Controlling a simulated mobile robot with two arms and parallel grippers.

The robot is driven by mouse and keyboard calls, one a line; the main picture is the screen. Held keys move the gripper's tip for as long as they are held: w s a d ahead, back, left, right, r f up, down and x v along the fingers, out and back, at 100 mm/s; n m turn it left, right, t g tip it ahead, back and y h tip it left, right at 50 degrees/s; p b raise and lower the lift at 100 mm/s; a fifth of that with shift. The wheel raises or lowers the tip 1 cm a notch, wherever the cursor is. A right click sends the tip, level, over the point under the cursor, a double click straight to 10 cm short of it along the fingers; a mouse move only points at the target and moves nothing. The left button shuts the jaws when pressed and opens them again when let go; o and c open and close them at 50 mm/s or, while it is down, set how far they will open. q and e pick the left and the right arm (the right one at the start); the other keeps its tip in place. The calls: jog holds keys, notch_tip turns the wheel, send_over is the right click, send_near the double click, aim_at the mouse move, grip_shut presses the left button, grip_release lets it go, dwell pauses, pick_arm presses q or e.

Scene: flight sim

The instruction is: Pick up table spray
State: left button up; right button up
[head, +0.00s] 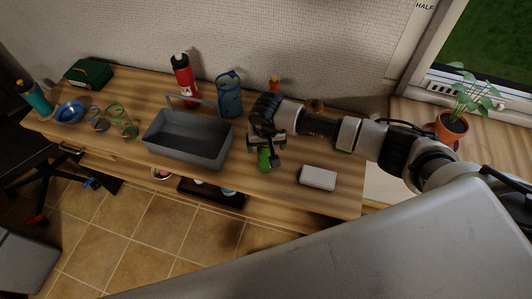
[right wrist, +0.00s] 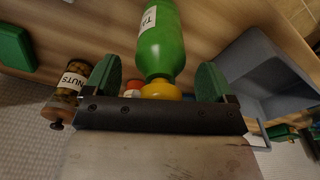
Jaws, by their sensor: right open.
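The table spray is a green bottle with a white label reading "TA" and a yellow top. In the head view the green bottle (head: 265,158) shows just below my right gripper (head: 268,147), partly covered by it. In the right wrist view the bottle (right wrist: 163,48) points its yellow top (right wrist: 160,91) towards my right gripper (right wrist: 157,83). The two green-padded fingers stand apart, one on each side of the yellow top, with gaps on both sides. My left gripper is not in view.
A grey basket (head: 165,148) with a handle stands left of the bottle. A white block (head: 318,177) lies to the right. A nuts jar (right wrist: 69,80) stands near the left finger in the wrist view. A blue bottle (head: 229,97) and red bottle (head: 183,78) stand behind the basket.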

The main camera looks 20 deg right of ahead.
jog(key=shift+f, duration=0.4)
jog(key=shift+c, duration=0.3)
jog(key=c, duration=1.4)
jog(key=shift+r, duration=0.1)
